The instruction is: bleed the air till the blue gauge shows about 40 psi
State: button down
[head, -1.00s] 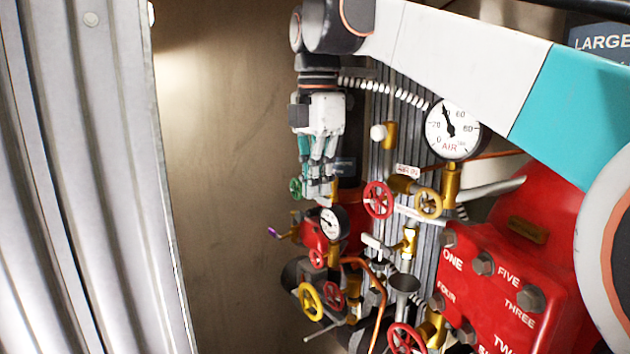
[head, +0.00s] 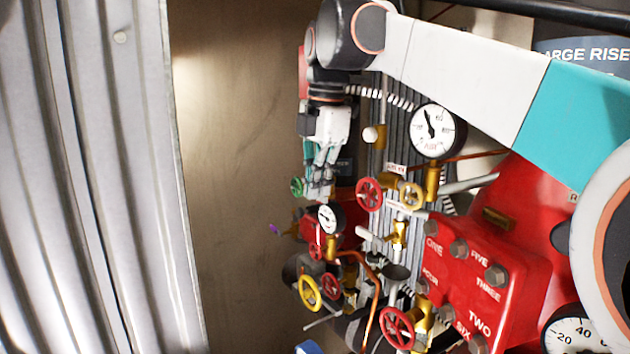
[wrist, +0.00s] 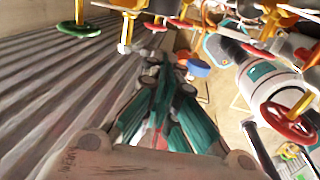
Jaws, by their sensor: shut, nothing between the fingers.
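A large white gauge marked AIR (head: 438,131) stands on a brass stem right of my gripper, its needle pointing up and a little left. A smaller white gauge (head: 330,218) sits below my fingers. Part of a third gauge (head: 575,335) shows at the lower right, with 20 and 40 readable. I cannot tell which of them is the blue gauge. My gripper (head: 318,188) hangs fingers down, shut and empty, near a green handwheel (head: 297,187). The wrist view shows its teal fingers (wrist: 172,75) together, with a green handwheel (wrist: 79,29) apart from them at the upper left.
A red numbered plate (head: 495,275) stands at the right. A corrugated metal panel (head: 90,180) fills the left; the brown wall between is bare.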

jog(key=shift+s+d+f, duration=0.15)
jog(key=shift+f, duration=0.8)
dwell(0.3)
